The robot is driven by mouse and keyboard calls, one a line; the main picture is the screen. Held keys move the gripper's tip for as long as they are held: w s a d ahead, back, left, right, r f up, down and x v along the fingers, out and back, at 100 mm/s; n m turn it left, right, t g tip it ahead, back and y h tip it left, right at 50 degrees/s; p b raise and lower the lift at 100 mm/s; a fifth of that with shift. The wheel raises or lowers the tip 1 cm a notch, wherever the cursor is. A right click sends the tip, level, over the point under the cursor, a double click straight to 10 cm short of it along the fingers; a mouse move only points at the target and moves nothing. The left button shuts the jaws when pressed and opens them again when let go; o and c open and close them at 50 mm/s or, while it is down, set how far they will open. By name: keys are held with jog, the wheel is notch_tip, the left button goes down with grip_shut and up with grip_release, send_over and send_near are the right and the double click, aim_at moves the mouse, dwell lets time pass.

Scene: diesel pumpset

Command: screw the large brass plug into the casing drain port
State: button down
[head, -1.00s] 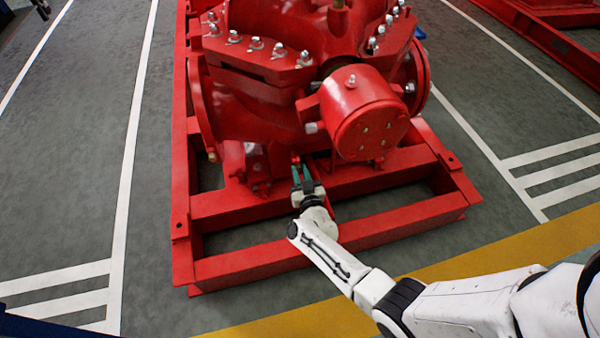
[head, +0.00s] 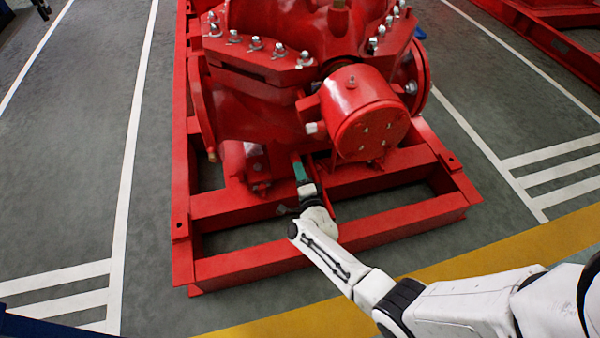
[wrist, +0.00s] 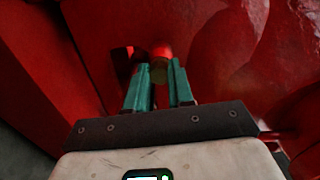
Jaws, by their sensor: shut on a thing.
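My gripper (head: 299,168) reaches in low under the red pump casing (head: 260,105), in front of its lower side. In the wrist view its two teal fingers (wrist: 160,68) are shut on the large brass plug (wrist: 159,74), a dull brass round piece between the fingertips. A short red round boss (wrist: 161,53), which looks like the casing drain port, lies straight beyond the plug, in line with it. The plug seems to meet the boss; how deep it sits is hidden. In the head view the plug and port are hidden by the fingers and casing.
A red round bearing housing (head: 370,125) overhangs just right of my gripper. A pipe-like red foot with bolts (head: 250,165) stands close on the left. Red base frame rails (head: 400,215) run below my wrist.

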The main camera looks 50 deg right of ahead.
jog(key=shift+w+d+r+m, duration=0.1)
jog(key=shift+m, duration=0.6)
jog(key=m, duration=1.2)
jog(key=shift+b, duration=0.3)
dwell(0.5)
